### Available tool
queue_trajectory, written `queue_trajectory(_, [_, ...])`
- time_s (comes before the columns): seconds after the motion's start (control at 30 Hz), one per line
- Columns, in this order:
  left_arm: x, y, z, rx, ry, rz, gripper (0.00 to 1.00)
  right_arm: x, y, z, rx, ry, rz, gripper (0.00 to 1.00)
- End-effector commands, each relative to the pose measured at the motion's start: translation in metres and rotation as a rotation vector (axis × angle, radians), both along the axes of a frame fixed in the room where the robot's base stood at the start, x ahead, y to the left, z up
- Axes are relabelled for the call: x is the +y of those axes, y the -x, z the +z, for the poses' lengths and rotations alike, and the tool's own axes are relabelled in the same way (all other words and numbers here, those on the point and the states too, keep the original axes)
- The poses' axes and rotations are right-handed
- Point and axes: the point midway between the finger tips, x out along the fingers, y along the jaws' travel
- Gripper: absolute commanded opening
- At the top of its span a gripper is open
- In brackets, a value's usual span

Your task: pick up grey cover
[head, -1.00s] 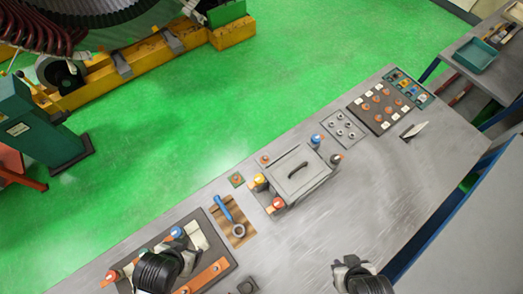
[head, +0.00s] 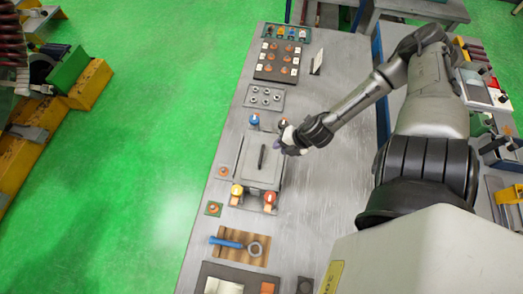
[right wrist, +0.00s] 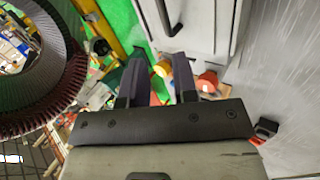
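The grey cover (head: 263,168) is a flat square plate with a dark bar handle (head: 262,156). It lies on a box-like fixture on the metal bench in the head view. In the right wrist view the cover (right wrist: 217,28) is at the top, with its black handle near its left side. My right gripper (head: 283,144) is beside the cover's upper right corner in the head view. In the right wrist view its two dark fingers (right wrist: 158,75) are apart, with nothing held between them. The fingertips are small and partly hidden in the head view. My left gripper is not in view.
Blue, yellow and orange-topped posts (head: 237,190) stand around the cover. A blue-handled tool (head: 225,242) lies on a wooden board below. A plate with several rings (head: 264,97) and a dark parts board (head: 277,62) are above. Bare bench (head: 325,190) lies to the right.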

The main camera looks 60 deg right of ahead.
Motion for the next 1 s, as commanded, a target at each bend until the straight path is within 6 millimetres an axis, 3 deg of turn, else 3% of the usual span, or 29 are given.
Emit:
queue_trajectory(0.1, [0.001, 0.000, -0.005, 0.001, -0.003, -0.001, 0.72, -0.014, -0.001, 0.000, 0.013, 0.034, 0.066, 0.27])
queue_trajectory(0.27, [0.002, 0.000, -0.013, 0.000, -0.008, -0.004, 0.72, -0.021, -0.004, -0.007, 0.020, 0.050, 0.101, 0.27])
queue_trajectory(0.43, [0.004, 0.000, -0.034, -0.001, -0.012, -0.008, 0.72, -0.018, -0.018, -0.029, 0.017, 0.047, 0.105, 0.27])
queue_trajectory(0.8, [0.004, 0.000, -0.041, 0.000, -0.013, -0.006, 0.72, -0.011, -0.042, -0.062, 0.020, 0.050, 0.104, 0.27])
queue_trajectory(1.0, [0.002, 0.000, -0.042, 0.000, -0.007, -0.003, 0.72, -0.010, -0.047, -0.069, 0.021, 0.051, 0.106, 0.27])
